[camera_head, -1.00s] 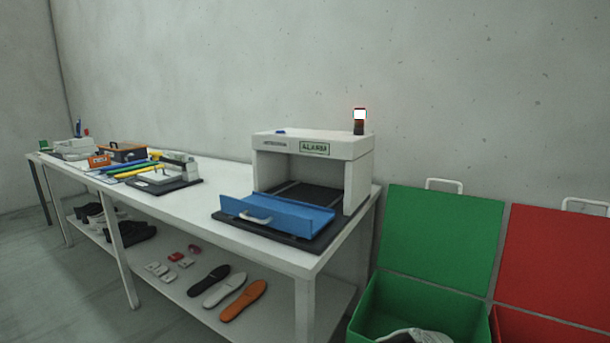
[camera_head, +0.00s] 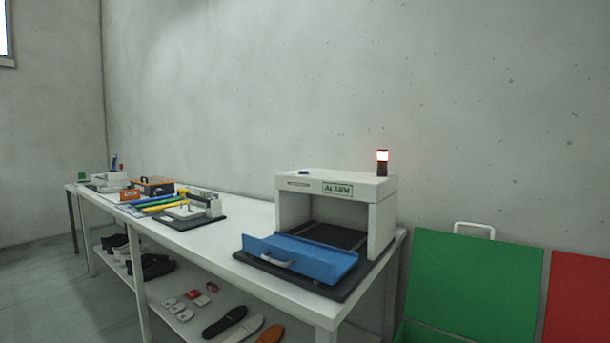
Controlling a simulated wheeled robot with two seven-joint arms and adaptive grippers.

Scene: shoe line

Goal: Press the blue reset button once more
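The blue reset button (camera_head: 304,172) is a small blue shape on top of the white scanner box (camera_head: 384,187), near its left end. The box stands on the right end of the white table and its front label (camera_head: 338,189) reads ALARM. A lamp (camera_head: 383,158) on top at the right glows white with a red rim. The blue flap (camera_head: 300,259) with a pale handle lies lowered and tilted at the front of the box, over a dark base. Neither of my grippers shows in the head view.
The white table (camera_head: 240,232) runs to the far left, carrying an orange-and-black box (camera_head: 153,186) and other tools. Its lower shelf holds shoes and insoles (camera_head: 225,322). A green bin lid (camera_head: 470,285) and a red one (camera_head: 580,300) stand at the right. Open floor lies at front left.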

